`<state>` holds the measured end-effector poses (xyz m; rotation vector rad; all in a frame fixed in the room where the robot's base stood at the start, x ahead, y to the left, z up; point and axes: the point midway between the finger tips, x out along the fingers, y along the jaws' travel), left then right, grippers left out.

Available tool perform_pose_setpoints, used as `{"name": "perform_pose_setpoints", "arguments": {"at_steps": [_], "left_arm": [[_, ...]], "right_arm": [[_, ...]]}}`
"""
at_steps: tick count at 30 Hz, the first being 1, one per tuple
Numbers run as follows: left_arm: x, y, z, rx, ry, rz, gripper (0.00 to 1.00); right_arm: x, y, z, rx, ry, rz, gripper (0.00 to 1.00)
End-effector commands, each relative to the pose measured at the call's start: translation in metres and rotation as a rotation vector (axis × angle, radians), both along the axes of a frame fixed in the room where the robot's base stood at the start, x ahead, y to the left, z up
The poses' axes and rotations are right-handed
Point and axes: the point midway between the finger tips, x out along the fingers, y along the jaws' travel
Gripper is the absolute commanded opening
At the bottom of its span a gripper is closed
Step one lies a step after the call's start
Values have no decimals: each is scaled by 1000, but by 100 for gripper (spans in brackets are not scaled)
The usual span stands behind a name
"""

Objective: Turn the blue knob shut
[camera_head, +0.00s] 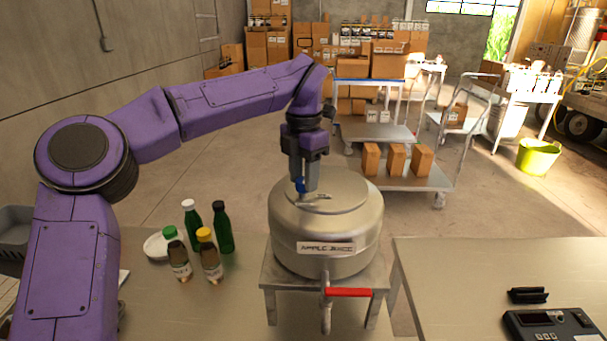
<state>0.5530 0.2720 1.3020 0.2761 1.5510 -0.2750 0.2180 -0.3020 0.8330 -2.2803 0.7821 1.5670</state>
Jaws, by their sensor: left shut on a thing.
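The blue knob (299,186) is on the lid of a steel tank (288,222) labelled for apple juice. Only a small part of the knob shows, as my fingers cover the rest. My left gripper (304,188) points straight down over the lid and is shut on the knob. A thin metal part (318,197) lies on the lid beside the fingertips. My right gripper is not in view.
The tank stands on a small metal stand with a red-handled tap (347,292) at its front. Several bottles (222,228) and a white plate stand to its left. A table (470,280) with a black device (550,324) is at right. Carts with boxes stand behind.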

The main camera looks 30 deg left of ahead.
Motion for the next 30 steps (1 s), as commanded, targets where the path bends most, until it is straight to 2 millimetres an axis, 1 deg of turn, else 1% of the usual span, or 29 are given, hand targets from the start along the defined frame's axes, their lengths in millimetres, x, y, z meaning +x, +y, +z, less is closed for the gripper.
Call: {"name": "perform_pose_setpoints", "arguments": {"at_steps": [1,6,7,8,9,17,20,23,24,27,30], "left_arm": [[-1,-1,-4,0,9,-2,8],[-1,-1,-4,0,9,-2,8],[-1,-1,-4,-1,10,-2,48],[-1,-1,-4,0,9,-1,58],[-1,-1,-4,0,9,-1,64],[0,0,-1,0,3,0,64],[1,0,8,2,0,2,64],[1,-1,27,1,-3,3,64],[1,-1,40,3,-1,3,64],[2,-1,65,2,0,4,64],[1,-1,85,2,2,3,64]], "right_arm": [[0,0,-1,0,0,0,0],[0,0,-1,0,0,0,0],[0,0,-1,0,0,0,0],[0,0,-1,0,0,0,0],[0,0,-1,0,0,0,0],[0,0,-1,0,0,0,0],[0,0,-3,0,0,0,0],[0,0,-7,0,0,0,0],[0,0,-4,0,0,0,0],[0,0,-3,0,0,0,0],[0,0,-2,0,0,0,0]]}}
